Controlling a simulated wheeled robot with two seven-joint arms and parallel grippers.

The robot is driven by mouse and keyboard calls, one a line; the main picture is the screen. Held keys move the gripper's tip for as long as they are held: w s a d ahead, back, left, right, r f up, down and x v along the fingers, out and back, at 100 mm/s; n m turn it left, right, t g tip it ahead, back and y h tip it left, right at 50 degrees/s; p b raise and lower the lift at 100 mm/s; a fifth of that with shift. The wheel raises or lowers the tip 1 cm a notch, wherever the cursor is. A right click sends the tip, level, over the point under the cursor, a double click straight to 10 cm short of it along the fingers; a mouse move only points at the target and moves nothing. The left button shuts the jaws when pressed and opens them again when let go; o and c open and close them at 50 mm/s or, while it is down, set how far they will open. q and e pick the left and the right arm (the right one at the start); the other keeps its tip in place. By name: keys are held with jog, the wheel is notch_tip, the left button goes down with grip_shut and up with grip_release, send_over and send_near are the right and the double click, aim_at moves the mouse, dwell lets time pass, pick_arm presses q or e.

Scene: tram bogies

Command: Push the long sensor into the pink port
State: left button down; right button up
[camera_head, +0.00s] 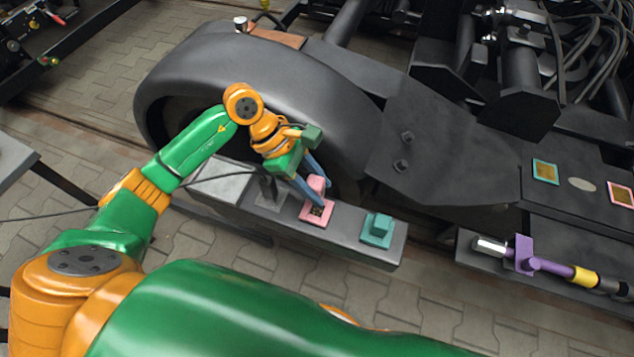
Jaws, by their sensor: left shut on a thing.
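The pink port (317,213) is a pink square plate with a dark recess, on the grey bar beside the wheel. My left gripper (321,194) comes down over it, its blue fingers shut on a pink block (318,184), which seems to be the top of the long sensor. The fingers hide most of the sensor. The block is right above or at the plate; I cannot tell whether its lower end is in the recess. My right gripper is not in view.
A rod with a purple clamp (526,256) lies at right. The large black wheel (262,75) is close behind the gripper.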

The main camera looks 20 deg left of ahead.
pick_arm(q)
notch_tip(320, 180, down, 3)
jog(key=shift+f+b, duration=0.1)
jog(key=shift+b, duration=0.8)
jog(key=shift+f+b, duration=0.45)
jog(key=shift+f, duration=0.15)
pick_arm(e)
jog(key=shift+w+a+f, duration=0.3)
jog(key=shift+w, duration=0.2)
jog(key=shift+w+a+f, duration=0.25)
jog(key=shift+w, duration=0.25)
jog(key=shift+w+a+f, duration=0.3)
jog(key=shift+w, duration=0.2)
pick_arm(q)
jog(key=shift+d, duration=0.25)
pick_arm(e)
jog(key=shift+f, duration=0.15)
pick_arm(q)
jog(key=shift+b, duration=0.4)
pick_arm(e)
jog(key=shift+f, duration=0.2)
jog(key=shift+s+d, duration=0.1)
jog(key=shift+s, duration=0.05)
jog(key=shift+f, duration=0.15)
pick_arm(q)
jog(key=shift+f+b, duration=0.45)
jog(key=shift+b, duration=0.15)
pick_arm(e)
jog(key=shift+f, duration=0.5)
